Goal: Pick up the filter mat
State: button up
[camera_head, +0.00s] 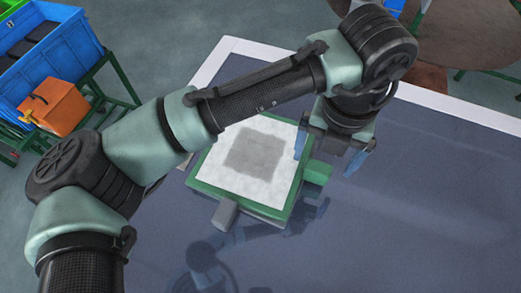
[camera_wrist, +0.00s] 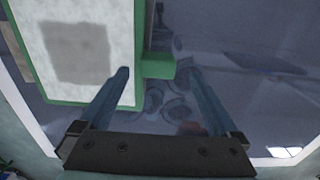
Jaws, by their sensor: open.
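The filter mat (camera_head: 238,178) is a white square sheet with a grey square patch in its middle. It lies flat in a green frame (camera_head: 207,192) on the dark table. It also shows in the wrist view (camera_wrist: 112,25), cut off at the top. My gripper (camera_head: 328,152) is open, with two blue fingers, near the right side of the frame. My forearm hides part of the mat's far side in the head view.
A green block (camera_head: 317,173) sticks out from the frame's right side, and a grey cylinder (camera_head: 225,214) from its front. The glossy table (camera_head: 430,200) is clear to the right. Blue crates (camera_head: 45,60) and an orange box (camera_head: 55,106) stand at the far left.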

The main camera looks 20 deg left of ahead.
aim_at(318, 167)
jog(key=shift+a+f+p, duration=0.15)
jog(key=shift+f+p, duration=0.3)
jog(key=shift+f, duration=1.25)
grip_shut()
